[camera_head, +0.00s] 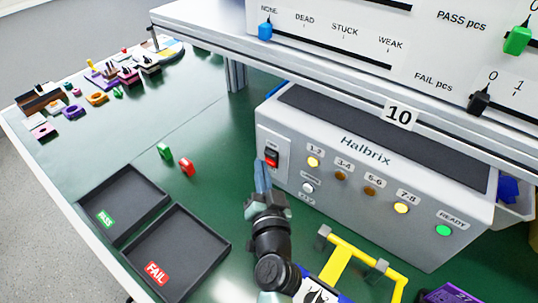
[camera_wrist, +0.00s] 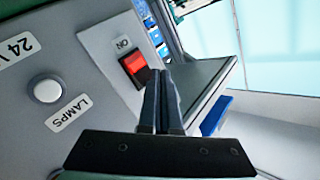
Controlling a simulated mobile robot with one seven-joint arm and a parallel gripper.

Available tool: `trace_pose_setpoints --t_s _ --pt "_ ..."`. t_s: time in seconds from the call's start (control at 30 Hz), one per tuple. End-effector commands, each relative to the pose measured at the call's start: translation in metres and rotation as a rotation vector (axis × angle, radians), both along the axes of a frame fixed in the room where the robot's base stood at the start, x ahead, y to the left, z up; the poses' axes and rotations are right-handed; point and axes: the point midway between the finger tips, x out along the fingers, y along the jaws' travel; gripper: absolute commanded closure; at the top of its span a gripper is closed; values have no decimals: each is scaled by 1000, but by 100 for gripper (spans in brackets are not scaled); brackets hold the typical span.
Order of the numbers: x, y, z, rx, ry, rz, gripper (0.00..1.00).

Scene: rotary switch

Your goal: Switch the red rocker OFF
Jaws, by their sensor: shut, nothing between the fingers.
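The red rocker (camera_head: 271,157) sits on a light plate at the left end of the grey Halbrix box (camera_head: 350,180).
A white round button (camera_wrist: 47,90) labelled LAMPS is near the rocker. Several lamps, including a green READY lamp (camera_head: 443,230), line the box front. A yellow frame (camera_head: 345,262) stands right of my arm. Black PASS (camera_head: 124,200) and FAIL (camera_head: 178,250) trays lie left.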

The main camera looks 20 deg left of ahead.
Motion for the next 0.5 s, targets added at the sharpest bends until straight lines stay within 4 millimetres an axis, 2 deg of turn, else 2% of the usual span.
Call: trace_pose_setpoints --t_s 0.5 --pt "7 -3 1 1 0 -1 100"
